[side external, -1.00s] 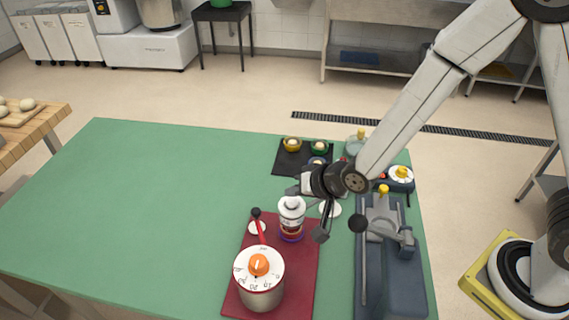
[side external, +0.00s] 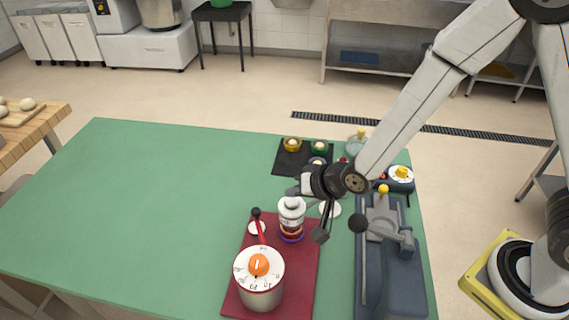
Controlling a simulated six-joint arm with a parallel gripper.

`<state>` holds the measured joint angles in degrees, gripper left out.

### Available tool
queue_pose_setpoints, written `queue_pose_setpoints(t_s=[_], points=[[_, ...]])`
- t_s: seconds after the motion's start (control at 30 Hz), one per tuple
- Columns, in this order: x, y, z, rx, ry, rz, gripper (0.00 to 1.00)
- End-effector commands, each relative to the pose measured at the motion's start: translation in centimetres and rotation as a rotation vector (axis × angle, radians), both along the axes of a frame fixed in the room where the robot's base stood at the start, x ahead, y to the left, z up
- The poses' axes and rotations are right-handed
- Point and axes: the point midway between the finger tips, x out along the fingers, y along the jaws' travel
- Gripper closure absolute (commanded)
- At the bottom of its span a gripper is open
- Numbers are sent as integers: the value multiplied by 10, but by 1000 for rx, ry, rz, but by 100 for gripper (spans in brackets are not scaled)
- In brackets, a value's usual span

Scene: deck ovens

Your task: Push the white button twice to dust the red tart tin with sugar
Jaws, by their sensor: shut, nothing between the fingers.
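My gripper (side external: 294,191) is shut and empty, at the upper edge of a small white-topped device (side external: 292,211) on the red mat. Its tips appear to be at or just above the device's top; contact cannot be made out. The device has an orange-red band and a purple ring at its foot. I cannot tell for certain whether its white top is the white button. A small red item (side external: 343,160) peeks out behind my wrist, mostly hidden; I cannot confirm it is the red tart tin.
A dial timer (side external: 259,277) with an orange knob and a black-knobbed lever (side external: 256,213) stand on the red mat (side external: 303,284). A black tray (side external: 283,165) holds several coloured tins. A dark blue machine (side external: 391,277) lies at right. The green table's left side is clear.

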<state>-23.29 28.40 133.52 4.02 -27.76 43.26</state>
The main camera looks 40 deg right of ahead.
Motion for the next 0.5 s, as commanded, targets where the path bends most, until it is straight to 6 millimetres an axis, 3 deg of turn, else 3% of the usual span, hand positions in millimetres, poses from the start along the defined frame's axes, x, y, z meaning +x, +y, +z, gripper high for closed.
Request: queue_pose_setpoints(t_s=[0.5], points=[[0,0,-7,0,-1,0,100]])
